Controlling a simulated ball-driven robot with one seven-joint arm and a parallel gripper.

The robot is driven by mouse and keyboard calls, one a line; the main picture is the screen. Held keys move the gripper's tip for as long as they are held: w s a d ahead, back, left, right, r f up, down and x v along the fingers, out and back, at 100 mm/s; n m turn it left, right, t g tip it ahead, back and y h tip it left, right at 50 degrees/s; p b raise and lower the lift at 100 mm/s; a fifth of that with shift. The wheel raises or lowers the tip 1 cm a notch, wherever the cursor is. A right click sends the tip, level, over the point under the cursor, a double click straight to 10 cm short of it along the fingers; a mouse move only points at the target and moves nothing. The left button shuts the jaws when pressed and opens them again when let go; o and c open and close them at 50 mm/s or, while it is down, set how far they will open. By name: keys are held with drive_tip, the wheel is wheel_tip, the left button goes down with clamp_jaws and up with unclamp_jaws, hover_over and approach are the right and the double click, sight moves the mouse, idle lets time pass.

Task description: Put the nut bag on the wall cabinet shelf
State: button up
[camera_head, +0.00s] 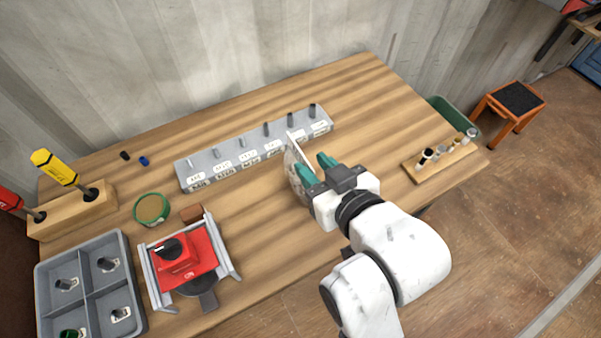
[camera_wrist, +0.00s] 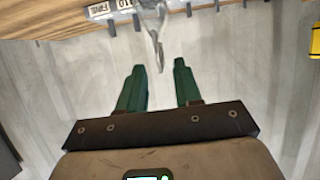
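A clear bag with a pale top edge (camera_head: 294,160), which looks like the nut bag, is in front of the grey labelled rack on the workbench. My gripper (camera_head: 315,167) is just right of it, its two green fingers apart. In the wrist view the clear bag (camera_wrist: 156,30) shows beyond and between the green fingertips (camera_wrist: 160,68), with a visible gap on both sides. Its contents are too small to tell. I cannot make out a wall cabinet shelf in either view.
The grey rack (camera_head: 228,158) with several pegs crosses the bench (camera_head: 355,95). A red-topped fixture (camera_head: 187,254), green tape ring (camera_head: 151,209), grey divided tray (camera_head: 88,286) and screwdriver block (camera_head: 70,213) are left. A small wooden holder (camera_head: 420,172) is right, with an orange stool (camera_head: 511,108) beyond.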

sight(305, 159)
drive_tip(key=shift+p+x, duration=0.6)
drive_tip(key=shift+x, duration=2.2)
drive_tip(key=shift+a+r, duration=0.15)
drive_tip(key=shift+c, duration=0.5)
clamp_jaws()
